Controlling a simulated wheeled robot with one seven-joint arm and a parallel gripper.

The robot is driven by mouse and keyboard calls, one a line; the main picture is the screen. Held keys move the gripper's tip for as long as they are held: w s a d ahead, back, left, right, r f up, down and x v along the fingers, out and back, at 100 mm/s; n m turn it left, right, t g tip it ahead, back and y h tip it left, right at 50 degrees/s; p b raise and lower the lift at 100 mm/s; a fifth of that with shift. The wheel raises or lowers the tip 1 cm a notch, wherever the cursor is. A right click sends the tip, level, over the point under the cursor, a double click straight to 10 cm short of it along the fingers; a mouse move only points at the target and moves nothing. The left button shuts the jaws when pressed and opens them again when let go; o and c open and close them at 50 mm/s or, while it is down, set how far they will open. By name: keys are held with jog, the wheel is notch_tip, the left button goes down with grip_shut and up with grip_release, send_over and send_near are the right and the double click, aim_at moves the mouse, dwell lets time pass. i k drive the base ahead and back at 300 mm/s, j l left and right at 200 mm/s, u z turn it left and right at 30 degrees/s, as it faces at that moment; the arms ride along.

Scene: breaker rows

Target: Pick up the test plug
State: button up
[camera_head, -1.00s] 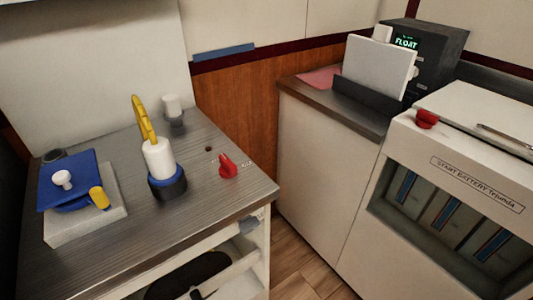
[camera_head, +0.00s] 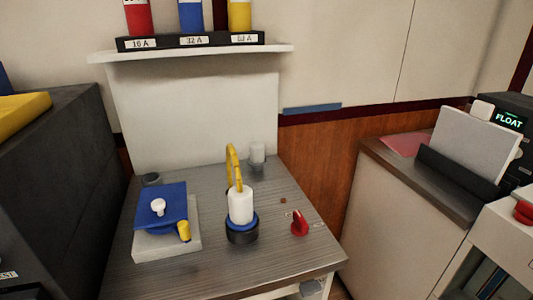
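The likely test plug is a white cylinder (camera_head: 241,204) with a yellow loop (camera_head: 233,168) rising behind or from it. I cannot tell whether the loop is joined to it. It stands upright in a black base with a blue ring (camera_head: 242,231) on the grey metal worktop (camera_head: 200,273). A smaller white cylinder (camera_head: 257,152) stands on a grey base at the back of the worktop. No label names either one. My gripper is not in view.
A blue block with a white knob and yellow end (camera_head: 160,205) sits on a pale slab at left. A red knob (camera_head: 299,223) is at right. A shelf (camera_head: 190,53) above holds red, blue and yellow cylinders. A dark cabinet (camera_head: 65,170) stands left; a counter (camera_head: 420,180) stands right.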

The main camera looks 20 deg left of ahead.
aim_at(257, 160)
jog(key=u, duration=0.85)
